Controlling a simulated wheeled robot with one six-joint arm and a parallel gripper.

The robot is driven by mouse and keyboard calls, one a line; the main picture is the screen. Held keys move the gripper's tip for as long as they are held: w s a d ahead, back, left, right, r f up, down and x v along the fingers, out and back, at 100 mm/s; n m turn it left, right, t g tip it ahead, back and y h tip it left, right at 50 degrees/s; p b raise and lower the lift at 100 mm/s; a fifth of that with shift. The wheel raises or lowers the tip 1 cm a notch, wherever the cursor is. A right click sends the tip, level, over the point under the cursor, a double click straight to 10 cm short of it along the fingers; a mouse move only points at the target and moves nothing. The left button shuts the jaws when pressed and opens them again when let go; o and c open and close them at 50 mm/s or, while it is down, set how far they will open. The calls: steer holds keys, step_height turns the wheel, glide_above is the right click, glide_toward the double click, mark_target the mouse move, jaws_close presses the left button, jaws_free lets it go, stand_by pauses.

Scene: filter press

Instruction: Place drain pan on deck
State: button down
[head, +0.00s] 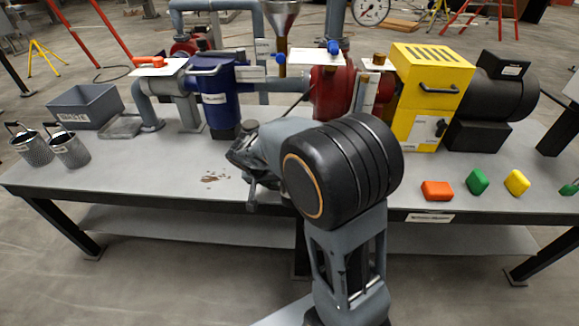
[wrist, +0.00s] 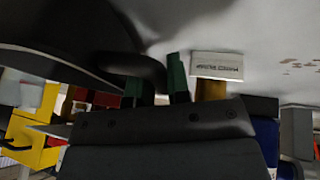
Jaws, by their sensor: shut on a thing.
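My gripper shows in the wrist view, its two green-padded fingertips (wrist: 157,88) shut on a black curved handle. The handle joins a large dark rounded body with a thin grey rim, which looks like the drain pan (wrist: 60,35) and is cut off by the frame. In the head view my arm hides the pan and the fingertips. The gripper end is over the middle of the grey deck (head: 160,170), in front of the press. Whether the pan touches the deck cannot be told.
Brown spots (head: 213,178) mark the deck left of my gripper. Two mesh baskets (head: 68,150) and a grey bin (head: 88,105) stand at left. A blue housing (head: 215,100) and yellow box (head: 430,95) stand behind. Orange (head: 437,190), green (head: 477,182) and yellow (head: 517,183) blocks lie at right.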

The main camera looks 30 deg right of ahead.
steer(key=w+d, duration=0.2)
steer(key=d, duration=0.1)
steer(key=w+d, duration=0.1)
steer(key=d, duration=0.1)
steer(key=shift+w+d, duration=0.1)
steer(key=shift+d, duration=0.1)
steer(key=shift+w+d+b, duration=0.25)
steer(key=shift+w+d, duration=0.05)
steer(key=shift+d, duration=0.25)
steer(key=shift+w+d+b, duration=0.2)
steer(key=shift+w+d, duration=0.1)
steer(key=shift+d, duration=0.2)
steer(key=shift+b+x, duration=0.45)
steer(key=shift+x, duration=0.4)
steer(key=c, duration=1.1)
jaws_free()
steer(key=shift+a, duration=0.1)
